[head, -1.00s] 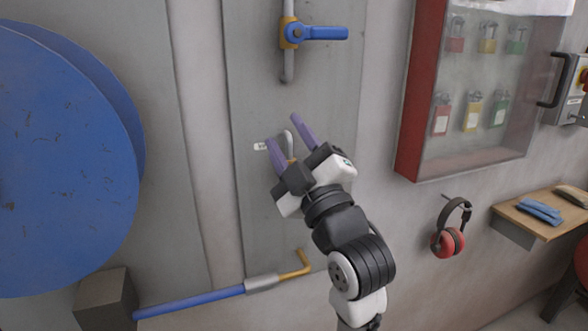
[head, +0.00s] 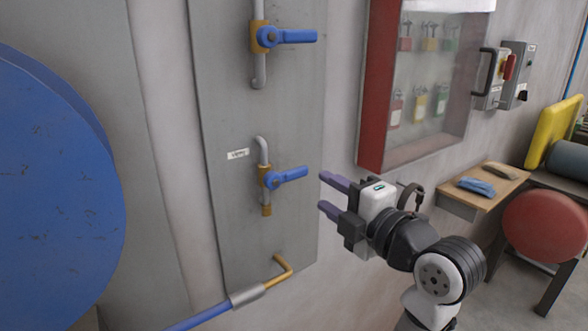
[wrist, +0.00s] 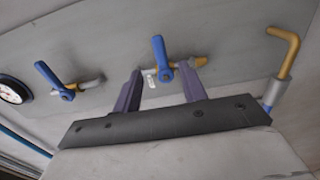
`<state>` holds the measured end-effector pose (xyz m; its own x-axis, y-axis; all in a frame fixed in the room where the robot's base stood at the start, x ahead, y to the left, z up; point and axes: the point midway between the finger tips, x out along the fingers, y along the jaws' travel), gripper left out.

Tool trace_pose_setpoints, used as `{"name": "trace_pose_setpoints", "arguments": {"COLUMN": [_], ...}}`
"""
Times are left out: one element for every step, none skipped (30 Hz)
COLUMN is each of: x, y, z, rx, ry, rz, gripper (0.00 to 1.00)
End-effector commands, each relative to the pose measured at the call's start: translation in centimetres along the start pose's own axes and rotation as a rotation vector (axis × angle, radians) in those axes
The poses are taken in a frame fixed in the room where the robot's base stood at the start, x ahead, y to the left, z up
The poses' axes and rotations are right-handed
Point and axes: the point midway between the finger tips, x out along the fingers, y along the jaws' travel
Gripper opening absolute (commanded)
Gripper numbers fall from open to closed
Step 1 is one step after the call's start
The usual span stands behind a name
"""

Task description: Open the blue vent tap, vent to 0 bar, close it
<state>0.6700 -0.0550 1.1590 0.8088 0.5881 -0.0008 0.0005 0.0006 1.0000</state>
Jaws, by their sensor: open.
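A second blue-levered tap (head: 285,37) sits above, its lever also pointing right. A brass elbow pipe (head: 284,268) with a blue hose is below. A red-framed padlock cabinet (head: 372,90) is right of the panel.

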Motion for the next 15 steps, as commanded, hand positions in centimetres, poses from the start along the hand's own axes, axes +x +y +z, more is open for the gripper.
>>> {"name": "trace_pose_setpoints", "arguments": {"x": [1.2, 1.9, 2.8, 3.5, 4.1, 5.0, 5.6, 6.2, 6.8, 7.3, 7.8, 8.3, 8.7, 9.0, 9.3], "y": [0.3, 0.3, 0.3, 0.3, 0.3, 0.3, 0.3, 0.3, 0.3, 0.2, 0.2, 0.2, 0.2, 0.2, 0.2], "z": [-0.2, -0.2, -0.2, -0.1, -0.2, -0.2, -0.1, -0.2, -0.1, -0.2, -0.2, -0.1, -0.1, -0.1, -0.1], "rx": [0.002, 0.002, 0.004, 0.004, 0.003, 0.003, 0.003, 0.003, 0.003, 0.003, 0.002, 0.002, 0.002, 0.002, 0.002], "ry": [0.007, 0.006, 0.006, 0.006, 0.005, 0.005, 0.005, 0.006, 0.004, 0.004, 0.004, 0.002, 0.002, 0.003, 0.002], "rz": [-0.001, -0.002, -0.003, -0.002, -0.002, -0.002, -0.002, -0.002, -0.001, -0.002, -0.002, -0.001, 0.000, 0.000, 0.000], "gripper": [0.42, 0.42, 0.42, 0.42, 0.42, 0.42, 0.42, 0.42, 0.42, 0.42, 0.42, 0.42, 0.42, 0.42, 0.42]}}
